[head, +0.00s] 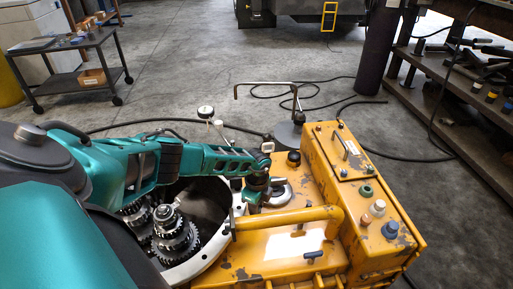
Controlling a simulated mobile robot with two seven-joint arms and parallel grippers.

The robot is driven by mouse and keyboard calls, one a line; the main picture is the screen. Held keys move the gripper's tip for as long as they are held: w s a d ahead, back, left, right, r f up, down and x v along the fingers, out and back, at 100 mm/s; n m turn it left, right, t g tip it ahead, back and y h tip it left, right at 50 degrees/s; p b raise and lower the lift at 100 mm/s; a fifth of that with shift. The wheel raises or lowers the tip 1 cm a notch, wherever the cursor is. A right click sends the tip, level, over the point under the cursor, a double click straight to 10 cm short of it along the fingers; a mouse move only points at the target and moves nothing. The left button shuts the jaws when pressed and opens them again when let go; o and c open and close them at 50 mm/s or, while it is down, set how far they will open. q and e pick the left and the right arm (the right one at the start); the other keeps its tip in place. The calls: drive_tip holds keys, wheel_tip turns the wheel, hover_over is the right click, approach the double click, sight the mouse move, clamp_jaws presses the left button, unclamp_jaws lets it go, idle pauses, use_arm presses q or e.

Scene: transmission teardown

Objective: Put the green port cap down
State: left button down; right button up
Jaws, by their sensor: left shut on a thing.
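My left gripper (257,196) reaches in from the left and points down over the orange housing (286,262), beside the rim of the open round gear case. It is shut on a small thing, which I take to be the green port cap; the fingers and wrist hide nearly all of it. A green ring (366,191) with a dark centre sits on the raised right part of the housing. Beside it are a pinkish port with a pale top (377,208) and a blue cap (390,230). My right gripper is not in view.
Meshed gears (172,230) stand in the open case. A thick orange pipe handle (290,217) crosses the housing close to my left gripper. A metal ring (278,195) lies just beyond it. A cart (75,65) and a shelf (465,100) stand farther off.

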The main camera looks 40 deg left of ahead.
use_arm(q)
drive_tip(key=shift+f, duration=0.5)
drive_tip(key=c, duration=0.9)
unclamp_jaws()
drive_tip(key=shift+r, duration=0.1)
drive_tip(key=shift+o, duration=0.2)
